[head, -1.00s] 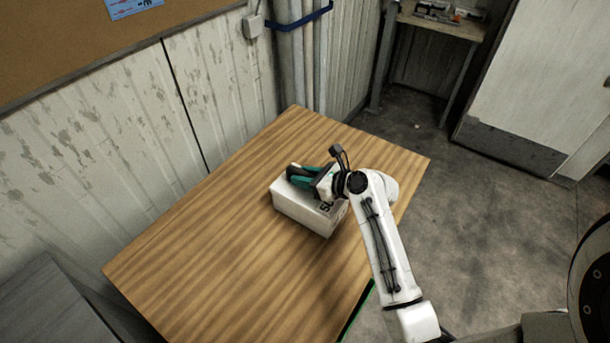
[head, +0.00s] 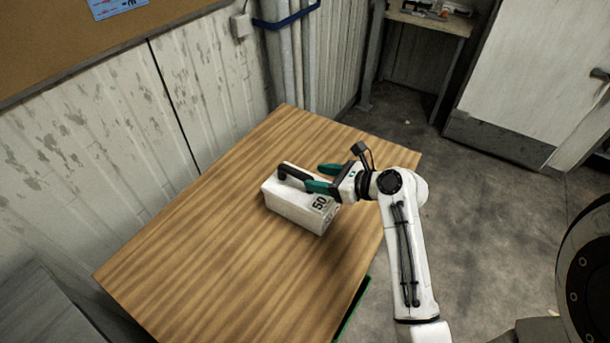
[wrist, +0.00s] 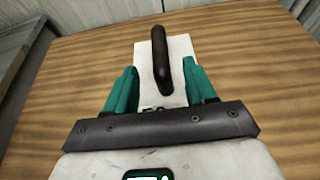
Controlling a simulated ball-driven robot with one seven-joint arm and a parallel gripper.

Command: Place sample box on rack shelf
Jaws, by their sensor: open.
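The white sample box (head: 292,207) stands on the wooden table (head: 200,262), with a black handle on its top and the number 50 near its right end. It also shows in the wrist view (wrist: 180,50), with its dark handle (wrist: 160,60) running lengthwise. My gripper (head: 322,177) is open at the right end of the box, with its green fingers apart. In the wrist view my gripper (wrist: 160,84) has one finger on each side of the handle's near end, and nothing is held. I cannot tell whether a finger touches the box. No rack shelf is clearly identifiable.
A small bench (head: 428,22) with items on it stands at the back, near a white door (head: 530,75). A corrugated wall (head: 90,150) and pipes (head: 285,55) border the table's far side. The rest of the tabletop is clear, and open floor (head: 450,190) lies to the right.

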